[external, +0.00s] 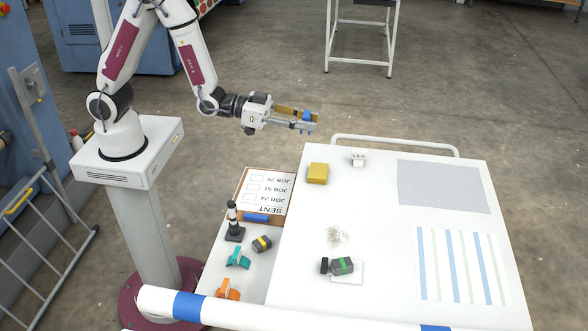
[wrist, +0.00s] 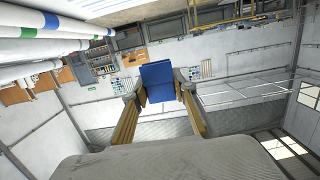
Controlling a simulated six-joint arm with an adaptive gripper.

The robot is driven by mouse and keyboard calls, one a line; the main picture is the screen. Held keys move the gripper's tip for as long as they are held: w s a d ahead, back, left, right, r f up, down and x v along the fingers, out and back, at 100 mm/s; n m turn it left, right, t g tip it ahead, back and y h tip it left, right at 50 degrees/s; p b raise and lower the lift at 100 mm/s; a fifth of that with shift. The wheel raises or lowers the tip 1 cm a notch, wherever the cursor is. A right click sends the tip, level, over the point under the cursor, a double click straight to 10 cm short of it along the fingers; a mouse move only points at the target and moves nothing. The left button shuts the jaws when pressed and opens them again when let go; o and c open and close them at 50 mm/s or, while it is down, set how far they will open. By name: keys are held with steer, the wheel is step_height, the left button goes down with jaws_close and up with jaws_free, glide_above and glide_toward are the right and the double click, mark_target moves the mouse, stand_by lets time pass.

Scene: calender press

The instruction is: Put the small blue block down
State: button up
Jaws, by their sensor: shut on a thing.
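The small blue block (external: 306,115) is held at the tips of my gripper (external: 308,121), in the air beyond the far left corner of the white table. In the wrist view the blue block (wrist: 158,81) sits between the two fingertips of my gripper (wrist: 159,87), with a finger against each side. My gripper points level, to the right in the external view. Nothing supports the block from below.
The white table (external: 390,230) carries a yellow block (external: 317,173), a small white item (external: 358,158), a grey sheet (external: 443,186), a striped sheet (external: 462,265) and a dark, green-banded item (external: 342,265). The table's middle has free room.

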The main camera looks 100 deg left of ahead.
steer(key=shift+d, duration=0.1)
steer(key=shift+d, duration=0.25)
steer(key=s+d+f+m+g+h, duration=0.1)
steer(key=s+d+f+m+h, duration=0.3)
steer(key=d+f, duration=0.75)
steer(key=s+d+f+h, duration=0.2)
steer(key=s+d+f, duration=0.5)
steer(key=d, duration=0.8)
steer(key=s+d+f+y, duration=0.1)
steer(key=s+f, duration=0.3)
steer(key=s+d+f+n, duration=0.1)
steer(key=s+f, duration=0.3)
steer(key=f, duration=0.1)
steer(key=s+f+y, duration=0.1)
steer(key=s+f, duration=0.3)
steer(key=f, duration=0.1)
steer(key=shift+s+d+n+t+y, duration=0.15)
steer(key=shift+d+n+t+y, duration=0.15)
steer(key=shift+d+n, duration=0.1)
steer(key=w+a+r+n+y, duration=0.1)
steer(key=a+r+n+y, duration=0.1)
steer(key=a+r+y, duration=0.1)
steer(key=shift+a+r+n+y, duration=0.3)
steer(key=shift+a+r, duration=0.15)
steer(key=shift+a, duration=0.55)
steer(key=shift+w, duration=0.1)
